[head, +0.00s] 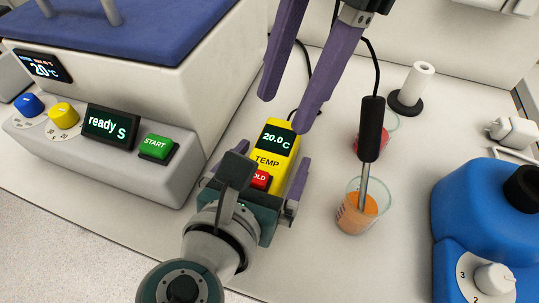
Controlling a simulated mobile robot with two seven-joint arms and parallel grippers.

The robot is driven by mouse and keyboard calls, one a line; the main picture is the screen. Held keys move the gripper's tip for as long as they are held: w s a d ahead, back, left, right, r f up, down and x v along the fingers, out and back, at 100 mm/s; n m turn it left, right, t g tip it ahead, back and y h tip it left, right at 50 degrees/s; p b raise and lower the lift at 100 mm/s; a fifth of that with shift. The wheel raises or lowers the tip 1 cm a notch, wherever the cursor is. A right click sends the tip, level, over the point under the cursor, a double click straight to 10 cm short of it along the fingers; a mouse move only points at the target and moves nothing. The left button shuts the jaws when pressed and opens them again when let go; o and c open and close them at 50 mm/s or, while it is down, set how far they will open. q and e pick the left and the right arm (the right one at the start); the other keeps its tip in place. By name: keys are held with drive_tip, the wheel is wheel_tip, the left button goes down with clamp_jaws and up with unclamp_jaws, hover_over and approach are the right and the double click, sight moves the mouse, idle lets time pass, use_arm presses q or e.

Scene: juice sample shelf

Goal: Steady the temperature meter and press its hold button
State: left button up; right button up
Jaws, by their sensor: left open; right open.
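The yellow temperature meter (282,137) lies on the bench in the middle, its display reading 20.0 C. Its red hold button (260,180) is partly hidden by my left gripper, so only "OLD" shows. My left gripper (273,154) is open, with one finger on each side of the meter's lower part; I cannot tell whether they touch it. My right gripper (284,113) is open and empty, with its fingers pointing down above the meter's far end. The meter's black-handled probe (371,130) stands tilted in a beaker of orange juice (357,214).
A white machine (100,165) with a START button fills the left. A beaker with red liquid (358,138) stands behind the probe. A paper roll on a black stand (406,104) is farther back. A blue device (480,215) with a knob stands at the right.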

use_arm(q)
drive_tip(key=shift+w, duration=0.1)
drive_tip(key=shift+c, duration=0.2)
clamp_jaws()
idle(0.6)
use_arm(e)
drive_tip(key=shift+c, duration=0.2)
idle(2.8)
clamp_jaws()
idle(1.5)
